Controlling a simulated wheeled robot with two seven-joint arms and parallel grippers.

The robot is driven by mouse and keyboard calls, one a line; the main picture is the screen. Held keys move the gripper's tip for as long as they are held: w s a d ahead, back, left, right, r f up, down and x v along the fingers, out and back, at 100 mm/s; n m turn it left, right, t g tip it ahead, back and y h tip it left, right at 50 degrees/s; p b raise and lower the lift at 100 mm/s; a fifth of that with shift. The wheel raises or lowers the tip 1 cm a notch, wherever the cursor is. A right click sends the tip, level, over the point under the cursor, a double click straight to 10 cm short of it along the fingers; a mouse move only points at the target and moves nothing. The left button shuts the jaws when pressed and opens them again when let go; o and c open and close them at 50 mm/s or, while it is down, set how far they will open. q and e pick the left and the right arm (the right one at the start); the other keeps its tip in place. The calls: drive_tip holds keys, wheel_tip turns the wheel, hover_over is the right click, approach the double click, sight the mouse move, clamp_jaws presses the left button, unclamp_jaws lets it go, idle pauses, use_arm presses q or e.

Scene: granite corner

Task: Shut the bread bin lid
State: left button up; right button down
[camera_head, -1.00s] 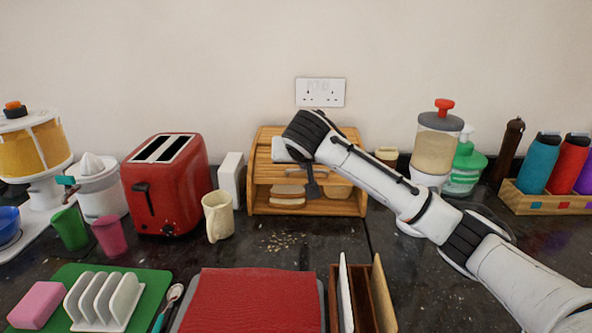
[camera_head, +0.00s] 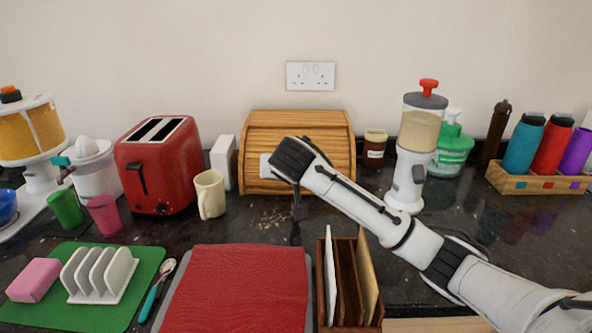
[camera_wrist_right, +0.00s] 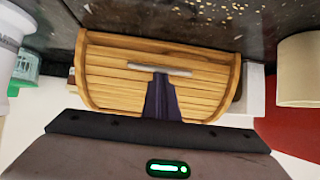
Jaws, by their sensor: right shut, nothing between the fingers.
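The wooden bread bin (camera_head: 325,135) stands against the back wall. Its slatted roll lid (camera_wrist_right: 112,85) is down, covering the front, and no bread shows. A pale metal handle bar (camera_wrist_right: 150,69) runs across the lid in the right wrist view, where the bin appears upside down. My right gripper (camera_head: 299,211) is shut and empty, pointing down in front of the bin's lower front. Its dark fingers also show in the right wrist view (camera_wrist_right: 161,85), their tips overlapping the handle bar; I cannot tell if they touch. My right wrist hides part of the lid. My left gripper is out of view.
A red toaster (camera_head: 160,170), a cream mug (camera_head: 210,194) and a white box (camera_head: 223,160) stand left of the bin. A brown jar (camera_head: 374,150) and a dispenser (camera_head: 411,160) stand to its right. A letter rack (camera_head: 345,290) and red board (camera_head: 240,285) lie in front.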

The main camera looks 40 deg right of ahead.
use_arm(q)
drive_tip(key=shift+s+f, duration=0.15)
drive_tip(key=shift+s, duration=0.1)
use_arm(e)
drive_tip(key=shift+f, duration=0.15)
